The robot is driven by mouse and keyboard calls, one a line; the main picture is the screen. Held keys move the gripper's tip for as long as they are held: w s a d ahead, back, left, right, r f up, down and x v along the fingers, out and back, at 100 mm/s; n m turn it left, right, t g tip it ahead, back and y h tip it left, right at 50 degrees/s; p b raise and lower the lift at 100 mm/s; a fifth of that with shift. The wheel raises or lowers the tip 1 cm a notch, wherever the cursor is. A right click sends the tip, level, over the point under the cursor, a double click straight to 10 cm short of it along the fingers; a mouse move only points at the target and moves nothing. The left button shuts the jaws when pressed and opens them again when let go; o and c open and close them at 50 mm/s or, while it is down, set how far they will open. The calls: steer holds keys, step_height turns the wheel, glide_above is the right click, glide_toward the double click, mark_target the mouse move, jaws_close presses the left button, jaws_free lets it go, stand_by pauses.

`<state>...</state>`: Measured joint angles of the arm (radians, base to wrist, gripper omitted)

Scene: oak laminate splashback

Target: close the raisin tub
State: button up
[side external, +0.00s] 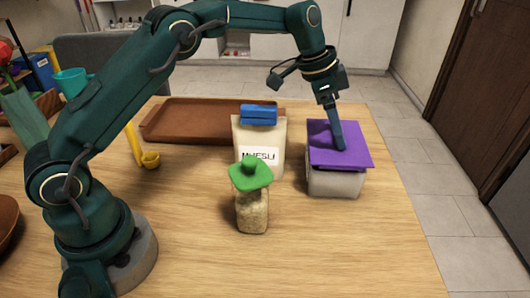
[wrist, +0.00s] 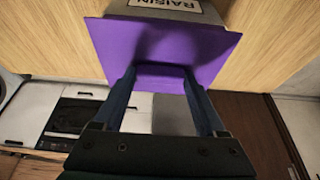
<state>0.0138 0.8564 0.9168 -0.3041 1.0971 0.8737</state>
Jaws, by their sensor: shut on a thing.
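The raisin tub (side external: 336,185) is a pale grey box at the right of the table, and its lettered side (wrist: 212,12) shows at the top of the wrist view. A square purple lid (side external: 322,135) is over its top, also seen in the wrist view (wrist: 112,42). The lid looks slightly tilted, with a dark band between it and the tub; I cannot tell whether it is seated. My gripper (side external: 340,147) points down onto the lid. In the wrist view its fingers (wrist: 159,76) are apart, shut on a raised purple part of the lid.
A muesli bag (side external: 246,136) with a blue clip (side external: 258,115) stands left of the tub. A jar (side external: 252,212) with a green lid (side external: 250,176) stands in front. A brown tray (side external: 185,120) lies behind. The table's front right is clear; its right edge is near the tub.

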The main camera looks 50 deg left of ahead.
steer(key=shift+f, duration=0.75)
stand_by(1.6)
steer(key=o, duration=1.3)
steer(key=shift+c, duration=0.2)
steer(key=shift+w+r, duration=0.1)
steer(key=shift+r, duration=3.45)
jaws_close()
